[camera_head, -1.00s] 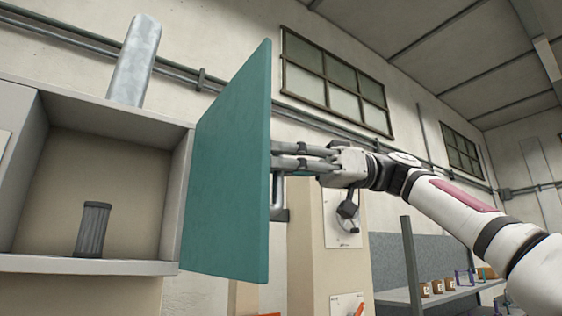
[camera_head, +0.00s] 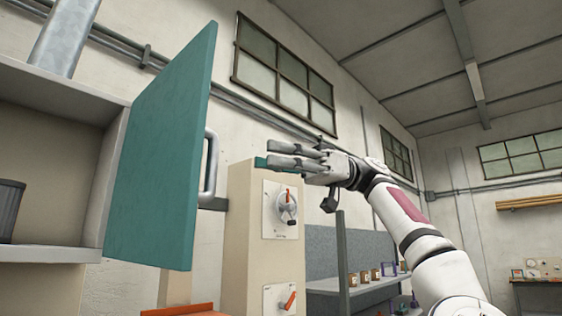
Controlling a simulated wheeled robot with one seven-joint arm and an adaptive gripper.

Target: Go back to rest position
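My gripper (camera_head: 270,155) is at the middle of the head view, to the right of the open teal cabinet door (camera_head: 165,150). Its fingers point left, toward the door's metal handle (camera_head: 209,165), and there is a gap between them and the handle. Two fingers show, one above the other, with a narrow gap between them. I see nothing held, but how far they are open is hard to judge from this side.
The open cabinet (camera_head: 50,252) at left holds a dark ribbed cylinder (camera_head: 9,208). A beige control box (camera_head: 238,235) with a rotary switch (camera_head: 287,206) stands behind my gripper. A shelf with small boxes (camera_head: 365,277) is at right. An orange surface (camera_head: 185,311) shows below.

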